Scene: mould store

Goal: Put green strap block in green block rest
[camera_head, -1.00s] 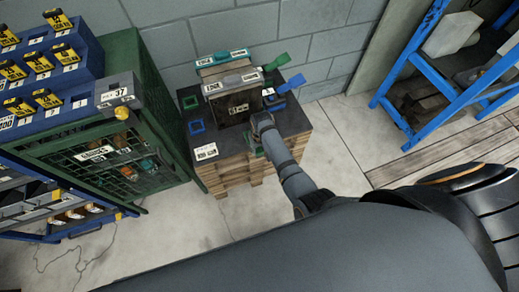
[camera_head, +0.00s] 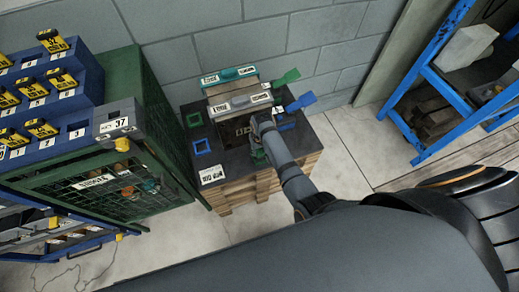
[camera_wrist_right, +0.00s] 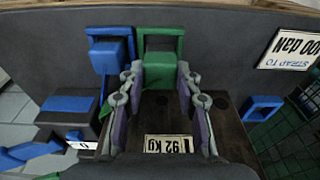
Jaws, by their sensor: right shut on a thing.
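The green strap block (camera_wrist_right: 159,70) is between the fingertips of my right gripper (camera_wrist_right: 160,82) in the right wrist view, and the gripper is shut on it. A green square frame (camera_wrist_right: 177,40) lies directly beyond the block; I cannot tell whether they touch. In the head view my forearm mostly hides this gripper (camera_head: 258,138) and block, at the front of the dark-topped stand (camera_head: 240,172). An empty green square frame (camera_head: 195,119) lies on the stand's left side. I cannot tell which green frame is the task's rest. My left gripper is not in view.
A labelled mould (camera_head: 232,104) stands behind my gripper, with green (camera_head: 287,77) and blue (camera_head: 302,102) handles at its right. A blue frame (camera_head: 202,146) lies front left. A blue block (camera_wrist_right: 106,58) sits beside the green one. A green cage (camera_head: 125,185) and blue rack (camera_head: 425,108) flank the stand.

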